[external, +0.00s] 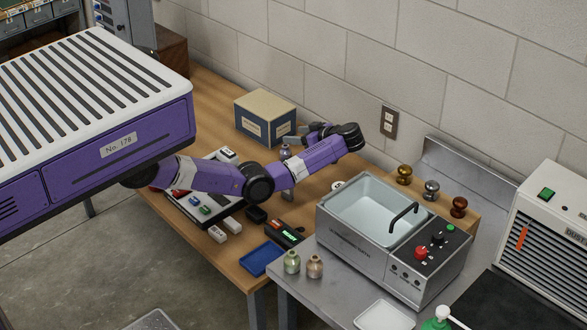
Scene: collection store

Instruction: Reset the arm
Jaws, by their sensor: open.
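My purple arm reaches out over the wooden table (212,264) and bends at a dark elbow joint. My gripper (297,136) is beyond the wrist, turned back to the left, above the table and near the blue and cream box (265,117). It is open, and I see nothing held in it. My forearm hides part of the table.
A tray (188,207) of small items lies under my arm. A blue tray (261,260) sits at the table's front edge. A block wall (330,45) runs behind.

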